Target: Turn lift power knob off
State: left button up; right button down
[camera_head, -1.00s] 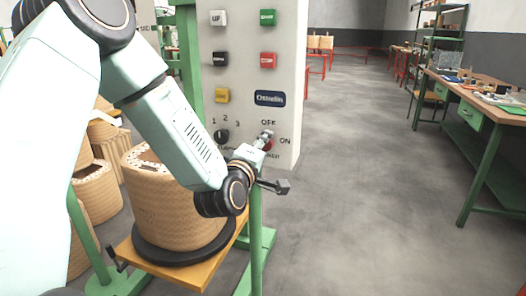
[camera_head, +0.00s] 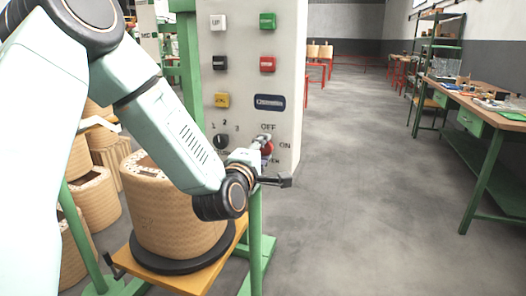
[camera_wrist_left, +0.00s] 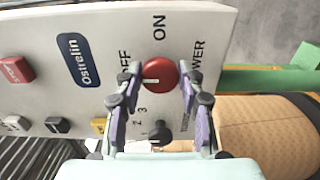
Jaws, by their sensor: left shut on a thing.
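The red lift power knob (camera_head: 267,149) is at the lower right of the white control panel (camera_head: 288,60), between the OFF label above it and the ON label to its right. My left gripper (camera_head: 262,143) reaches it from the left and is shut on it. In the left wrist view, the knob (camera_wrist_left: 160,73) sits between the two fingers of my left gripper (camera_wrist_left: 156,74). A white mark on the knob lies roughly level there, on the side toward OFF. My right gripper is not in view.
A black selector knob (camera_head: 221,141) and several push buttons are on the same panel. A wound coil (camera_head: 170,225) stands on a yellow platform (camera_head: 190,280) below my arm. A workbench (camera_head: 480,100) is at the right. The floor between is clear.

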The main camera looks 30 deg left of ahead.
pick_arm(q)
jog(key=o, duration=1.2)
jog(key=shift+c, duration=0.2)
jog(key=v, duration=0.7)
jog(key=shift+s, duration=0.25)
